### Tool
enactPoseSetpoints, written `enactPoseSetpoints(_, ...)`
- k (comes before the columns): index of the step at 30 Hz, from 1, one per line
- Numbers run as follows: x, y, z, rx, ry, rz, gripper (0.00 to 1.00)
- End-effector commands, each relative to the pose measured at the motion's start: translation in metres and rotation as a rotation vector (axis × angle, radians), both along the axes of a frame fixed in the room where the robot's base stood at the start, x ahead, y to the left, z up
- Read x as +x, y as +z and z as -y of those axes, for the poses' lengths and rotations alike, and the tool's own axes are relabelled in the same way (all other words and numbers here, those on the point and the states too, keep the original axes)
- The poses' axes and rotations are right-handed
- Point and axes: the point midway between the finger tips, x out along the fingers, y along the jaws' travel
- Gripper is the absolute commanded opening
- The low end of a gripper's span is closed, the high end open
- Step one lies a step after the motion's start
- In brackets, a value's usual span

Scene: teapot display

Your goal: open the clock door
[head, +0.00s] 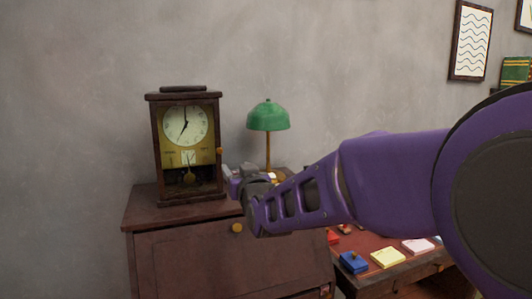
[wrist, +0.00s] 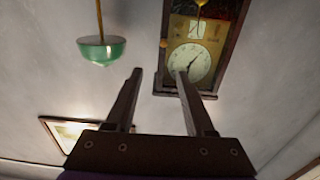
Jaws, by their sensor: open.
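The clock (head: 187,98) is a dark wooden case with a pale round dial and a brass-coloured lower panel. It stands upright on the brown cabinet. Its door looks shut, with a small round knob (head: 219,151) on the right edge. In the wrist view, which is upside down, the clock (wrist: 231,62) is at the upper right and the knob (wrist: 191,43) is on its left side. My gripper (wrist: 159,72) is open and empty, its right finger overlapping the dial in that view. In the head view my gripper (head: 236,184) is right of the clock's base, below the knob, and partly hidden by my wrist.
A green lamp (head: 268,117) stands just right of the clock; it also shows in the wrist view (wrist: 101,50). The cabinet (head: 180,255) has a sloping front with a round knob. A desk with coloured notepads (head: 387,257) is at the right. The wall left of the clock is clear.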

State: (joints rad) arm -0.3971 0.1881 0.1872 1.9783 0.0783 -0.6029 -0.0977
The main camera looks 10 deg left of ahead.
Motion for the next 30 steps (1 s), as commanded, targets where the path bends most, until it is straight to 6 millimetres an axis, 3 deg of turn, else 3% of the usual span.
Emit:
enactPoseSetpoints(7,0.012,-0.005,-0.016,-0.007,0.015,-0.007,0.54)
enactPoseSetpoints(21,0.091,-0.004,-0.064,-0.006,0.014,-0.007,0.54)
enactPoseSetpoints(30,0.130,-0.004,-0.088,-0.006,0.014,-0.006,0.54)
